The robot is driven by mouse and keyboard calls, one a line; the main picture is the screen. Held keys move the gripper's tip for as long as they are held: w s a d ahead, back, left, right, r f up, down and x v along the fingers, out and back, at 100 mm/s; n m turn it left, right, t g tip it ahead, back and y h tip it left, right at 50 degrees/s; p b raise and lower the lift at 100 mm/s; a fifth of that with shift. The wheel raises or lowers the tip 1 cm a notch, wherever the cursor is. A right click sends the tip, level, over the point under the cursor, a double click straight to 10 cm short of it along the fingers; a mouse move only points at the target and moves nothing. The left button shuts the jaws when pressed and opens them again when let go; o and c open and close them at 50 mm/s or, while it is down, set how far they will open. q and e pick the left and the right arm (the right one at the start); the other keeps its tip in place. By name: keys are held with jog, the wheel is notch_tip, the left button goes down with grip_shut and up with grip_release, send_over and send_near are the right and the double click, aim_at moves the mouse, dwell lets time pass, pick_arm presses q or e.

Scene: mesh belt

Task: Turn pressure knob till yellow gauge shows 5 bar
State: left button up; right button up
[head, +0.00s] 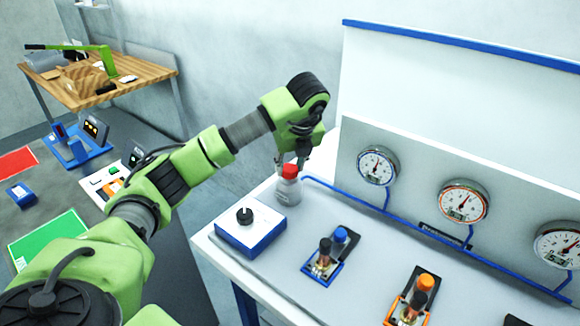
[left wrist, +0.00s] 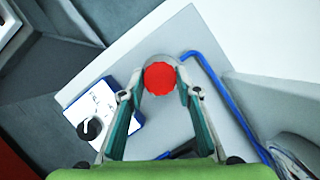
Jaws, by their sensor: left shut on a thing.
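A red knob (head: 290,171) tops a grey cylinder (head: 287,190) at the bench's back left corner. My left gripper (head: 292,160) reaches down over it, its fingers shut on either side of the knob. The left wrist view shows the red knob (left wrist: 159,78) between the two fingertips. No rim looks plainly yellow. The dial numbers are too small to read. My right gripper is not in view.
A blue-and-white box with a black knob (head: 245,216) sits close in front of the cylinder. A blue-knobbed valve block (head: 332,255) and an orange-knobbed one (head: 412,296) stand farther right. Blue piping (head: 345,194) runs along the panel's foot. Grey bench top between them is bare.

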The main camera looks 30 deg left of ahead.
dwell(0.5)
pick_arm(q)
jog(key=o, duration=1.1)
jog(key=v, duration=1.2)
